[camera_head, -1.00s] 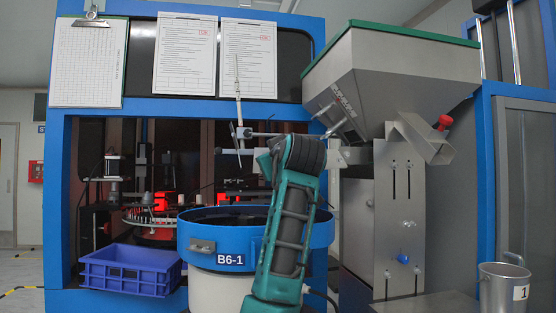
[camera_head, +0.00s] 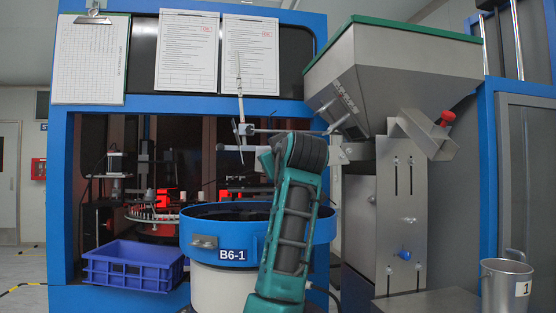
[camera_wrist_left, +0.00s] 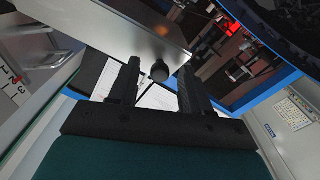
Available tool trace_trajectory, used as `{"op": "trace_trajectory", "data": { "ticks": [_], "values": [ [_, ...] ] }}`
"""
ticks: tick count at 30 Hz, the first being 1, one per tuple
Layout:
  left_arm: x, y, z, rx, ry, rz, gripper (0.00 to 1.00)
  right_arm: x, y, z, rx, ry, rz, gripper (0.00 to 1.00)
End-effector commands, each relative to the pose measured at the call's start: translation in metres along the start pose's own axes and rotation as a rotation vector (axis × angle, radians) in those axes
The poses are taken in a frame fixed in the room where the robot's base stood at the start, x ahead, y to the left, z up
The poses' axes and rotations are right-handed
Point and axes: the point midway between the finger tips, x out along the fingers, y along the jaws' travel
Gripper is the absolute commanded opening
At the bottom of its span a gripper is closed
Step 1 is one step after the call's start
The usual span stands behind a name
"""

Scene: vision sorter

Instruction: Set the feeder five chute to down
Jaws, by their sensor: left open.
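A steel hopper (camera_head: 395,75) with a green rim stands at the right. Its short angled metal chute (camera_head: 425,135) slopes down to the right, with a red knob (camera_head: 447,117) beside it. I cannot read a feeder number on it. My teal left arm (camera_head: 291,225) rises in front of the bowl; its gripper cannot be made out clearly in the head view. In the left wrist view my left gripper (camera_wrist_left: 158,80) is open, and a black round knob (camera_wrist_left: 159,70) shows between its fingers beside a metal beam (camera_wrist_left: 120,28). Contact cannot be told. My right gripper is not in view.
A blue bowl feeder (camera_head: 225,256) marked B6-1 stands behind my arm. A blue crate (camera_head: 130,271) is at its left. Below the hopper, a steel panel (camera_head: 398,200) carries a blue knob (camera_head: 404,254). A metal mug (camera_head: 497,290) stands at the lower right.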

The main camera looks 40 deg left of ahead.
Motion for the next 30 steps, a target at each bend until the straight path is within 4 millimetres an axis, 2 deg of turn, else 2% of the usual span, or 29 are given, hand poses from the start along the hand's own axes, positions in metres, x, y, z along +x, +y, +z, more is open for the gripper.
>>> {"op": "trace_trajectory", "data": {
  "ticks": [4,7,15,21,25,30],
  "values": [
    [-0.007,0.001,0.001,-0.001,0.001,0.002,0.48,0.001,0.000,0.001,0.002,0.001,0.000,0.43],
    [-0.021,0.001,0.001,-0.001,0.001,0.004,0.48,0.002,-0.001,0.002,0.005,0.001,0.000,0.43],
    [-0.081,0.001,0.001,-0.003,0.000,0.005,0.48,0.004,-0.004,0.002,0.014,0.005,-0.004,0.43],
    [-0.115,0.001,0.001,-0.001,0.000,0.003,0.48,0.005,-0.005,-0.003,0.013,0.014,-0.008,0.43],
    [-0.126,0.000,0.000,-0.001,0.000,0.001,0.48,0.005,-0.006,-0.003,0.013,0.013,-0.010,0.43],
    [-0.130,0.000,0.000,0.000,0.000,0.000,0.48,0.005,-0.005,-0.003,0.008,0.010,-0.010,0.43]
  ]
}}
